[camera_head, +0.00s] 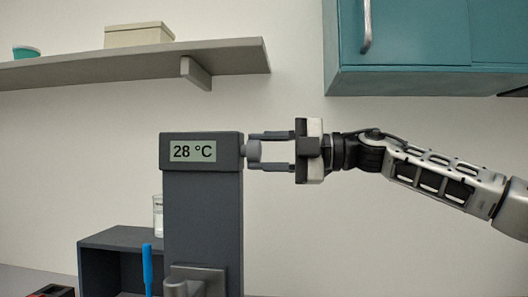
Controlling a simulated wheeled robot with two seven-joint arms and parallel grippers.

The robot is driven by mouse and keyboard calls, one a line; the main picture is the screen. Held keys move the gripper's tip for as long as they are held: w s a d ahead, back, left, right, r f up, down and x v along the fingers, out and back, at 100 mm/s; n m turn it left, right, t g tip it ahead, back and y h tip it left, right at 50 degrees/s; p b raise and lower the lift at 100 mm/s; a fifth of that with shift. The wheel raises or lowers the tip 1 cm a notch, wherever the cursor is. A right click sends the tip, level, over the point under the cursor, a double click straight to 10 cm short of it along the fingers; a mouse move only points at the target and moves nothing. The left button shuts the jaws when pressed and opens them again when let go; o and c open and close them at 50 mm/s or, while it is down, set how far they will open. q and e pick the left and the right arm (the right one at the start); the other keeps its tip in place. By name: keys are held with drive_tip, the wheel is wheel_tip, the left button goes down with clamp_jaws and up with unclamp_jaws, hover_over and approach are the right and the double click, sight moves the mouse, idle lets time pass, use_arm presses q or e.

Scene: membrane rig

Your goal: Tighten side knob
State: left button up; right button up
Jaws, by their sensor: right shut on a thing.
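The side knob (253,151) is a small grey knob on the right side of the dark grey rig (203,220), level with its display (193,152), which reads 28 °C. My right gripper (255,151) comes in from the right, with one finger above and one below the knob. It is shut on the knob. My left gripper is not in view.
A wall shelf (130,65) with a beige box (139,34) and a teal cup (26,52) is above left. A teal cabinet (410,80) hangs above my right arm. A glass (158,217) and a blue upright thing (147,268) stand left of the rig. The wall below my right arm is clear.

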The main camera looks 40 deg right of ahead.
drive_tip(key=o, duration=1)
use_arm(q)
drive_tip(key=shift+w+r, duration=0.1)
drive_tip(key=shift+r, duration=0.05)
use_arm(e)
drive_tip(key=shift+s+d, duration=0.1)
use_arm(q)
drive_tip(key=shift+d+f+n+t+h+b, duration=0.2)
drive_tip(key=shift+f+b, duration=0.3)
drive_tip(key=shift+b, duration=0.95)
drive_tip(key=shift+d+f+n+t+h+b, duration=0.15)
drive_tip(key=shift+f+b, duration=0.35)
drive_tip(key=shift+b, duration=0.9)
use_arm(e)
drive_tip(key=shift+v, duration=7.9)
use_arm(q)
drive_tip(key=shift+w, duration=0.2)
